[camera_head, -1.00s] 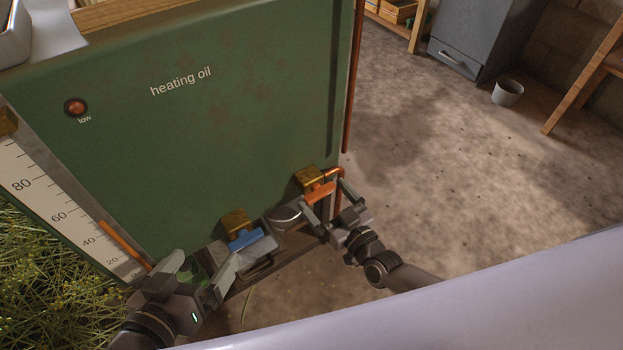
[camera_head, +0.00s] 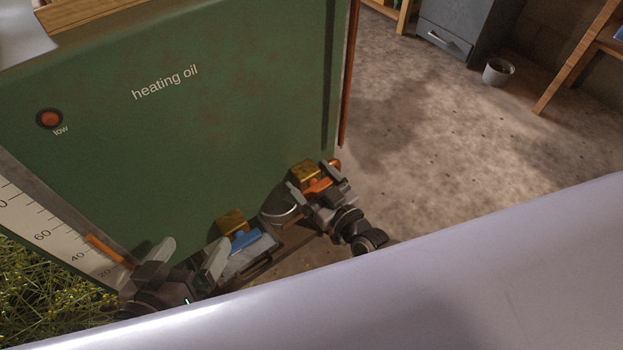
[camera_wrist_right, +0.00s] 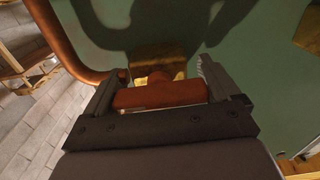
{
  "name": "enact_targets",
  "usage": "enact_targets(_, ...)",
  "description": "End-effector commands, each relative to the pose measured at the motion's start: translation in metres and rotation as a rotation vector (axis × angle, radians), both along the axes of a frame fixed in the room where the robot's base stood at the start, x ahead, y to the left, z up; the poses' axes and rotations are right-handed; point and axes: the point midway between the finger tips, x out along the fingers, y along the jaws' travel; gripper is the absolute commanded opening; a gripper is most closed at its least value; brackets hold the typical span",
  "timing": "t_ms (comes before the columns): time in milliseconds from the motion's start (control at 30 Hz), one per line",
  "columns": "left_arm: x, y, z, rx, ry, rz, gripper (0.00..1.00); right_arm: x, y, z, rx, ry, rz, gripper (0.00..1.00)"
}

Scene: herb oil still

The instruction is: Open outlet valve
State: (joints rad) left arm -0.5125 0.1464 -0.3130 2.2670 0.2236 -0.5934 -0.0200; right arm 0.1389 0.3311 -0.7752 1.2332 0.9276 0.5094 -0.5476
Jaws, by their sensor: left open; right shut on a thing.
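An orange valve handle (camera_head: 317,186) sits on a brass valve body (camera_head: 304,172) at the lower right of the green oil tank (camera_head: 230,120). My right gripper (camera_head: 316,188) is shut on this handle; in the right wrist view the handle (camera_wrist_right: 160,95) lies crosswise between the fingers, in front of the brass body (camera_wrist_right: 158,62). A second valve, with a blue handle (camera_head: 243,241) and brass body (camera_head: 232,222), is further left. My left gripper (camera_head: 187,256) is open and empty, left of the blue handle. No label marks either valve as the outlet.
A copper pipe (camera_wrist_right: 68,52) curves close beside the right gripper. A level scale (camera_head: 45,228) is at the tank's left, with dry herbs (camera_head: 45,290) below. Open floor (camera_head: 430,130) lies right of the tank, with a grey bucket (camera_head: 497,71) further back.

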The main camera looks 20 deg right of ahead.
Motion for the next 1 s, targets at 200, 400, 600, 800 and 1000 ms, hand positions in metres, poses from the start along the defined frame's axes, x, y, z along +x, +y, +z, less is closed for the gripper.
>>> enact_targets(200,-0.0003,-0.0012,-0.001,-0.008,0.002,-0.001,1.0,-0.0001,0.0,0.0001,0.088,0.031,0.0,0.57)
enact_targets(400,-0.0001,-0.0015,-0.0002,-0.01,0.001,-0.003,1.0,0.0002,-0.0004,0.001,0.102,0.034,-0.001,0.57)
enact_targets(600,0.0007,-0.0017,0.0007,-0.01,-0.001,-0.003,1.0,0.0004,-0.0006,0.0015,0.102,0.033,-0.002,1.0)
enact_targets(800,0.0008,-0.0017,0.0009,-0.01,-0.002,-0.003,1.0,0.0002,-0.0005,0.0006,0.098,0.034,-0.001,1.0)
enact_targets(1000,0.0012,-0.0016,0.0017,-0.008,-0.004,-0.002,1.0,-0.0003,-0.0009,0.0002,0.097,0.034,0.0,1.0)
